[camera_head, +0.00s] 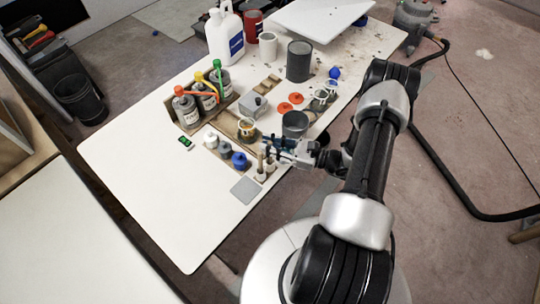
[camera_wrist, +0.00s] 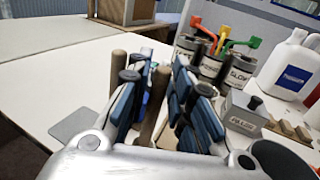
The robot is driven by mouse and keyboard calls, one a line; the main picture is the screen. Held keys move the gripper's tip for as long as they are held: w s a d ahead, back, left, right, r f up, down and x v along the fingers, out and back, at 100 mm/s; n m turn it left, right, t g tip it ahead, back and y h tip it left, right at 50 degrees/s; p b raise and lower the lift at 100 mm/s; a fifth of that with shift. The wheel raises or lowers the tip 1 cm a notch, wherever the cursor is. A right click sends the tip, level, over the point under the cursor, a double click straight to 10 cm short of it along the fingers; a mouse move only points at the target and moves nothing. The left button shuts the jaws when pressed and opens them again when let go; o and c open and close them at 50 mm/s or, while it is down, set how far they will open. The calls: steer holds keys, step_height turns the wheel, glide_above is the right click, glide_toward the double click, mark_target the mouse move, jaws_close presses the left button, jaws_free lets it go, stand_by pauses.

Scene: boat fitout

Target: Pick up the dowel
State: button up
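Two upright wooden dowels stand in small pale holders near the table's front edge in the head view, one at the left (camera_head: 260,162) and one beside it (camera_head: 270,164). My gripper (camera_head: 280,148) is just right of them, low over the table. In the wrist view my gripper (camera_wrist: 158,82) is open, its blue-padded fingers apart. One dowel (camera_wrist: 152,105) shows between the fingers, its lower part hidden by the gripper body. Another dowel (camera_wrist: 118,68) stands outside the left finger. I cannot tell whether a finger touches the middle dowel.
Bottles with coloured caps (camera_head: 186,107) stand in a rack behind. Small pots with white and blue tops (camera_head: 240,161) are left of the dowels. A grey can (camera_head: 295,124) stands close to my gripper. A grey square (camera_head: 245,190) lies in front; the table's left is mostly clear.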

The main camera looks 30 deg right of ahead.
jaws_close()
steer(key=shift+r, duration=0.1)
